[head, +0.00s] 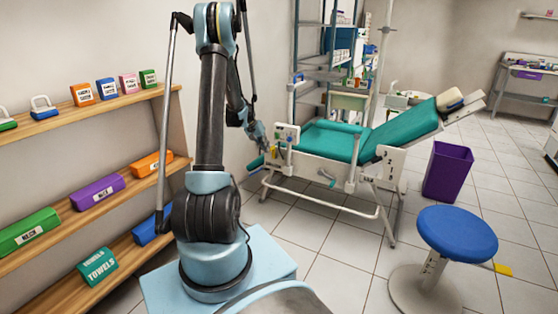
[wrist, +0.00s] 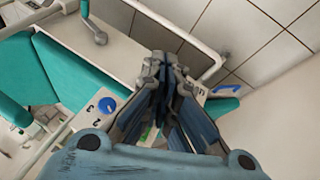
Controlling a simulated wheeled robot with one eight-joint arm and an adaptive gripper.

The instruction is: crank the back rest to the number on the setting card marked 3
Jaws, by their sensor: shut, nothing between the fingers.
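The dental chair has a green seat (head: 328,142) and a green back rest (head: 405,125) that slopes up to the right. Its white frame carries a small marked panel (head: 287,134) at the left end and another marked plate (head: 391,160) below the back rest. My gripper (head: 262,144) is by the left panel in the head view. In the wrist view my gripper (wrist: 163,68) is shut and empty, over the white frame.
Shelves with labelled boxes (head: 97,193) stand along the left wall. A blue stool (head: 456,236) and a purple bin (head: 447,172) stand right of the chair. A rack (head: 313,74) stands behind. Tiled floor is free between the chair and stool.

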